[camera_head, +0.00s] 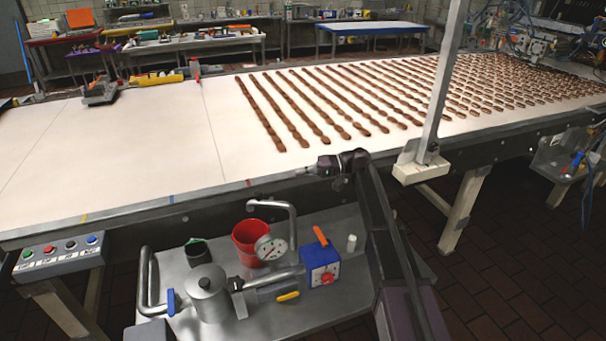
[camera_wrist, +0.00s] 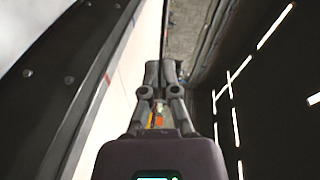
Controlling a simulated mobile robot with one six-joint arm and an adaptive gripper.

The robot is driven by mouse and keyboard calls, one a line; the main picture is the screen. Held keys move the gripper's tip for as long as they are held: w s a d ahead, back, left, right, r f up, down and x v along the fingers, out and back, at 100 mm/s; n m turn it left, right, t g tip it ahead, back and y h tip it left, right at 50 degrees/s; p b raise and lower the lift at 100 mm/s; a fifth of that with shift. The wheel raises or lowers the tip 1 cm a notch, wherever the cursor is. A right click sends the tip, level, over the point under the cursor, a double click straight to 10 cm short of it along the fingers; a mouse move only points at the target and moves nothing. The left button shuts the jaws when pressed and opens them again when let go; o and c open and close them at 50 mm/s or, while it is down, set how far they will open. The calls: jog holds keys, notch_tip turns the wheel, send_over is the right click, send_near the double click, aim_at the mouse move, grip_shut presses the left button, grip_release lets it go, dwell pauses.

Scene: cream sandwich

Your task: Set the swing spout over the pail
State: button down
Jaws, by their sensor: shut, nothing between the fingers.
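The swing spout (camera_head: 291,222) is a bent grey metal pipe on the steel cart in the head view. Its upright stands right of the red pail (camera_head: 245,240), and its top arm reaches left, ending near the pail's back rim. I cannot tell whether the outlet is over the pail's mouth or behind it. A round gauge (camera_head: 271,248) hides part of the pail's front. My gripper (camera_head: 302,172) is above and behind the spout, near the conveyor's front edge, apart from it. In the wrist view my gripper (camera_wrist: 160,68) is shut and empty.
The cart (camera_head: 335,308) also holds a metal pump pot (camera_head: 207,293), a dark cup (camera_head: 197,252), a blue box with an orange lever (camera_head: 321,266) and a small white bottle (camera_head: 351,243). The long conveyor (camera_head: 130,150) with rows of brown pieces lies behind.

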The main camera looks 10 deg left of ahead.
aim_at(257, 194)
jog(key=s+a+f+b, duration=0.1)
jog(key=s+a, duration=0.5)
jog(key=a, duration=0.2)
jog(key=shift+s+a+f+b, duration=0.2)
jog(key=shift+f+b, duration=0.1)
jog(key=shift+f, duration=0.1)
jog(key=shift+w, duration=0.1)
jog(key=shift+s+a, duration=0.15)
jog(key=shift+s, duration=1.45)
jog(key=shift+w, duration=0.15)
